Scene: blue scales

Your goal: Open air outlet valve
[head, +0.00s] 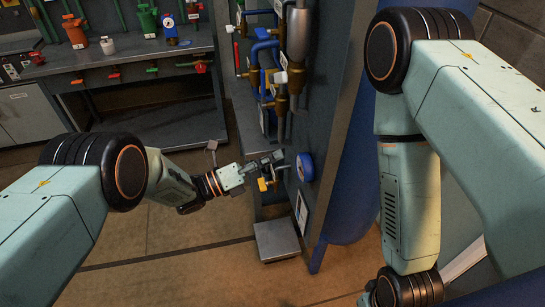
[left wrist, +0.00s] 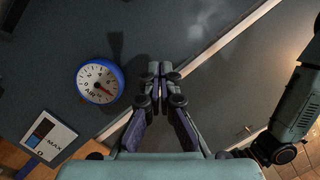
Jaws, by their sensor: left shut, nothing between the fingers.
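My left gripper (head: 275,159) is in front of the dark panel (head: 328,120), just left of a round blue pressure gauge (head: 305,167). In the left wrist view the fingers (left wrist: 160,72) are together with nothing between them, and the white-faced gauge (left wrist: 100,81) is to their left. A small yellow part (head: 262,184) shows just under the fingers in the head view. I cannot tell if it is the air outlet valve's handle or if the gripper touches it. No valve shows clearly in the left wrist view. My right gripper is out of view.
Blue and brass pipework (head: 268,75) runs up the panel above the gripper. A label marked MAX (left wrist: 45,137) is on the panel near the gauge. A grey scale-like box (head: 277,240) is low down below. A workbench (head: 130,55) with several valves stands at the back left.

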